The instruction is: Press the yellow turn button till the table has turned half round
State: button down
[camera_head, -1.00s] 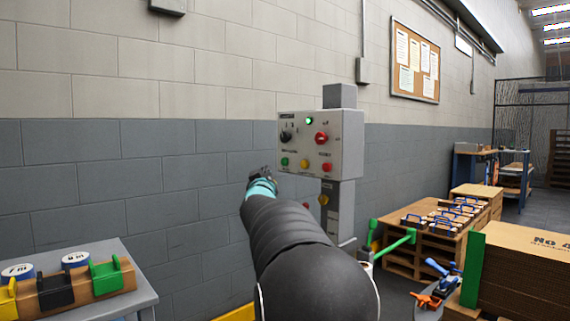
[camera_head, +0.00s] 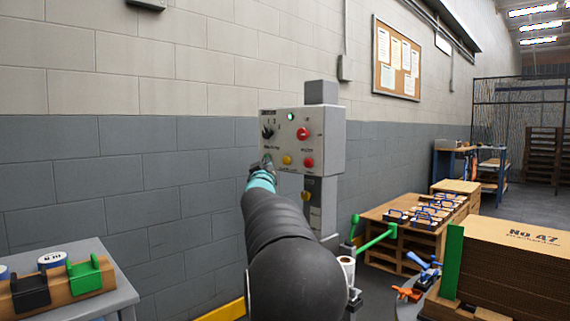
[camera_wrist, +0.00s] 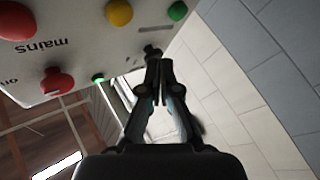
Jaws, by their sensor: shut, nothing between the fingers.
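A grey control box (camera_head: 325,140) stands on a post by the wall. A yellow button (camera_head: 287,160) is in its lower row, between a green button at left and a red button (camera_head: 309,162) at right. The yellow button also shows in the wrist view (camera_wrist: 119,12). Its label is unreadable. My gripper (camera_head: 266,168) is shut and empty, at the box's lower left, left of the yellow button. In the wrist view its tips (camera_wrist: 158,62) are close to the black knob (camera_wrist: 152,50); contact cannot be told. A round grey table edge (camera_head: 408,309) shows at lower right.
A red knob (camera_head: 303,133) and lit green lamp (camera_head: 291,116) are higher on the box. Another yellow control (camera_head: 306,196) is on the post below. A cardboard stack (camera_head: 510,265) with a green upright stands at right. A side table (camera_head: 115,285) is at lower left.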

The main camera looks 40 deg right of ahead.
aim_at(286, 160)
jog(key=shift+w+d, duration=0.15)
jog(key=shift+d, duration=2.2)
jog(key=shift+d, duration=0.2)
jog(key=shift+d, duration=0.25)
